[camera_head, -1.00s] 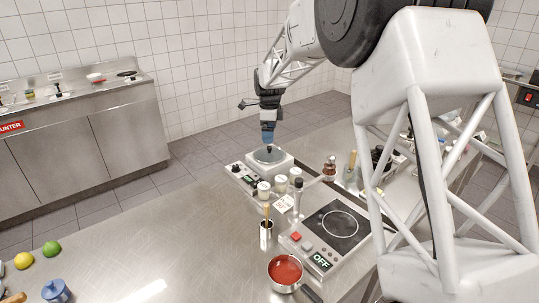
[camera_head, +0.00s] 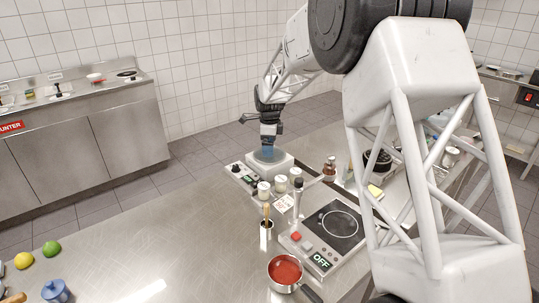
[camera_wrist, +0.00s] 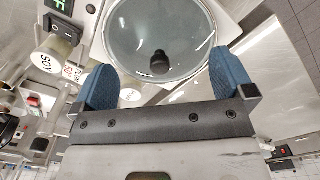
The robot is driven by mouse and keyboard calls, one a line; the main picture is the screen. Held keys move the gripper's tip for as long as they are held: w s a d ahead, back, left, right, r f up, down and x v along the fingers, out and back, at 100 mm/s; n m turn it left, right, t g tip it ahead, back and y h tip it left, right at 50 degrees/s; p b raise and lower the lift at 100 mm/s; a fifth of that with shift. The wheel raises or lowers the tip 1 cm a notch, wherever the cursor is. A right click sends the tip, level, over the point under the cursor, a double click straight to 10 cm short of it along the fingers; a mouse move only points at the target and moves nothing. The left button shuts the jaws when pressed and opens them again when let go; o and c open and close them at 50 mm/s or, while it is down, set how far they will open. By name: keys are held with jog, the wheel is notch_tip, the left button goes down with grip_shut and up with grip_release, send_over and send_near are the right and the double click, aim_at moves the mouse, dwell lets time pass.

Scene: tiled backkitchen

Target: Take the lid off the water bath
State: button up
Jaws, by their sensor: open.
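The water bath (camera_head: 284,165) is a pale square unit with a control panel, standing on the steel counter. Nothing is held. I cannot tell the exact height of the fingertips above the glass.
White-lidded jars (camera_head: 264,189) stand just in front of the bath; one reads SOY in the wrist view. A hotplate marked OFF (camera_head: 334,225), a pan of red sauce (camera_head: 286,272) and a utensil holder (camera_head: 266,232) are nearer. The counter's left middle is clear.

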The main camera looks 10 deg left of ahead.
jog(key=shift+f, duration=0.8)
jog(key=shift+f, duration=0.15)
grip_shut()
